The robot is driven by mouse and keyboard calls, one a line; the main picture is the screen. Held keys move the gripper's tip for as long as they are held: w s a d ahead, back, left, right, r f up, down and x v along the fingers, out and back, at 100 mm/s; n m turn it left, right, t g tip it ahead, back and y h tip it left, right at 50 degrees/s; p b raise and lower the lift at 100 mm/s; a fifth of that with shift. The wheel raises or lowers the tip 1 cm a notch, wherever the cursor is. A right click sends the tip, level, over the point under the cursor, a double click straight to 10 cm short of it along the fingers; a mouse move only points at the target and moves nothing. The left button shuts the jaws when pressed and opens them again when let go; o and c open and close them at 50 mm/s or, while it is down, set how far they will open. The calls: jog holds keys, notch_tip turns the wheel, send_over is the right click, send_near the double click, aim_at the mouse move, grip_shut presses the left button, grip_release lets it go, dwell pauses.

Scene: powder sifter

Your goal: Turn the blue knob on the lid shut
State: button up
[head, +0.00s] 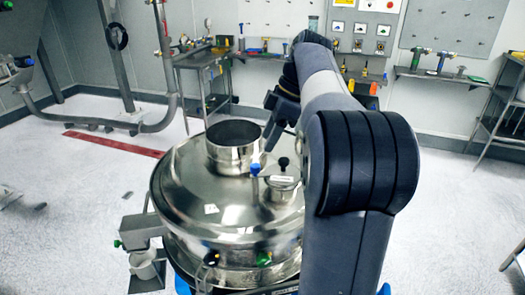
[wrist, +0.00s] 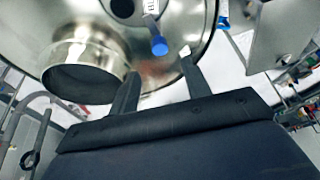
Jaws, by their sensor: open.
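The blue knob (head: 255,169) stands on the shiny steel lid (head: 190,192) of the round sifter, at the end of a pale labelled bar. In the wrist view the blue knob (wrist: 159,46) shows beyond and between my two fingertips, with the labelled bar (wrist: 152,12) running up from it. My gripper (wrist: 159,66) is open, with one finger to each side of the knob in the picture. I cannot tell whether either finger touches it. In the head view my gripper (head: 265,158) is just above and right of the knob, and my arm partly hides it.
A wide steel inlet collar (head: 233,147) rises from the lid beside the knob. A small round cap with a black knob (head: 284,163) sits right of it. A side chute (head: 142,231) sticks out at left. Benches with tools line the back wall.

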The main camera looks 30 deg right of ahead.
aim_at(256, 165)
jog(key=shift+v, duration=1.3)
jog(key=shift+f, duration=0.1)
jog(key=x, duration=1)
jog(key=shift+w+a+f, duration=0.1)
jog(key=shift+a+f, duration=0.15)
jog(key=shift+f, duration=0.05)
